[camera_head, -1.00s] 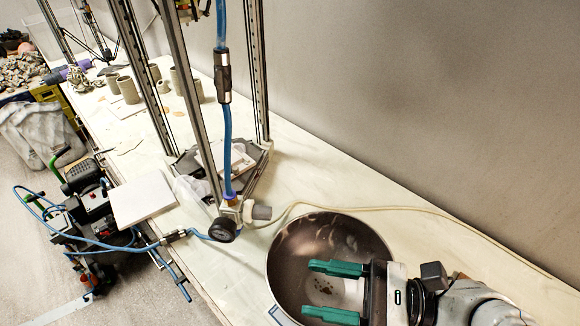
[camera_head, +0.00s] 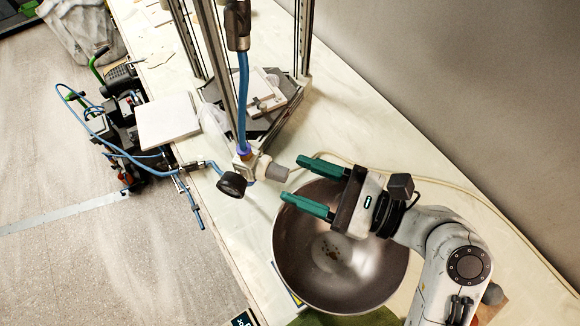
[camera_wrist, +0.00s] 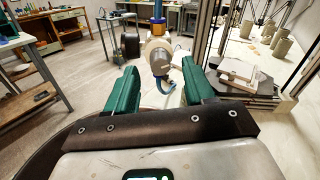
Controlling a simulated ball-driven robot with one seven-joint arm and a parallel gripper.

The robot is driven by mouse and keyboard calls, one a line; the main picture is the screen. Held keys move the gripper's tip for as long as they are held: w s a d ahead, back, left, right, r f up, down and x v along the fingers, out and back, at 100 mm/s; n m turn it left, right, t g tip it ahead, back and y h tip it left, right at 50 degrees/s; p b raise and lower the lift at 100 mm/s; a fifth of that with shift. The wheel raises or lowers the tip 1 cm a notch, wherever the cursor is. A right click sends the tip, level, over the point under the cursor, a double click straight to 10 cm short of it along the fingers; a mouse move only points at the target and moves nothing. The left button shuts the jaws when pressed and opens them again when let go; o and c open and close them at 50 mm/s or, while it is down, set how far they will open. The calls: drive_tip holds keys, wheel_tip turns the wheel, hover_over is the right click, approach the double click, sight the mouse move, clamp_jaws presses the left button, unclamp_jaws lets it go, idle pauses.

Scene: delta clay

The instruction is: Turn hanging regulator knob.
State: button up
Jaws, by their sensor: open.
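The hanging regulator (camera_head: 244,167) hangs on a blue hose beside the delta printer frame. Its grey knob (camera_head: 276,172) points right, toward my gripper, and its dark round gauge (camera_head: 231,185) is on the lower left. My gripper (camera_head: 301,179) has green fingers, is open and empty, and is just right of the knob, above the metal bowl. In the wrist view the knob (camera_wrist: 160,62) shows ahead, between and beyond the two green fingertips (camera_wrist: 158,80). The fingers appear apart from the knob.
A large metal bowl (camera_head: 296,262) stands on the table under my gripper. The printer's metal posts (camera_head: 304,40) rise close behind the regulator. A pale hose (camera_head: 450,186) runs along the table by the wall. A compressor (camera_head: 128,135) stands on the floor at left.

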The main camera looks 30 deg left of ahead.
sight(277, 173)
drive_tip(key=shift+s+a, duration=0.15)
drive_tip(key=shift+a, duration=1.3)
clamp_jaws()
